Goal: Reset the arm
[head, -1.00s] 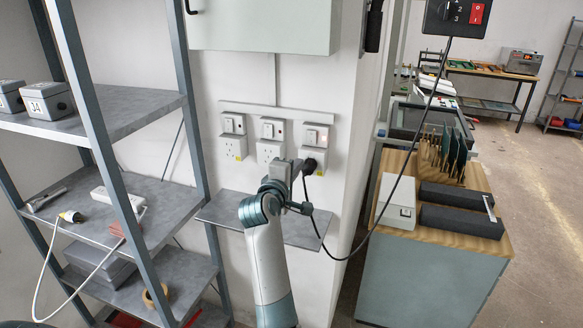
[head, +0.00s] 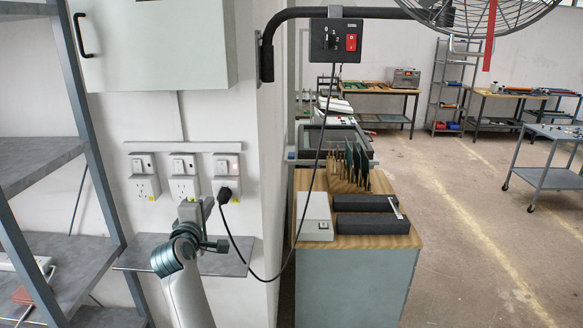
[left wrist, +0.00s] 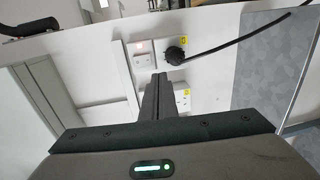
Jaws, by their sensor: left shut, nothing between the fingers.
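My left gripper (head: 207,203) is at the end of my left arm, which rises from the bottom of the head view. It is shut and empty, a little in front of and below the wall sockets. In the left wrist view, its closed dark fingers (left wrist: 160,92) point toward the wall. A black plug (head: 224,195) sits in the right-hand wall socket (head: 227,165) and also shows in the left wrist view (left wrist: 175,56). The plug appears clear of the fingers. Its black cable (head: 240,258) hangs in a loop. My right gripper is out of view.
A grey wall shelf (head: 150,252) lies close by my arm. A metal rack (head: 40,150) stands at left. The cable rises to a control box (head: 335,40) beneath a fan (head: 500,12). A wood-topped cabinet (head: 405,240) stands right; open floor (head: 480,230) lies beyond.

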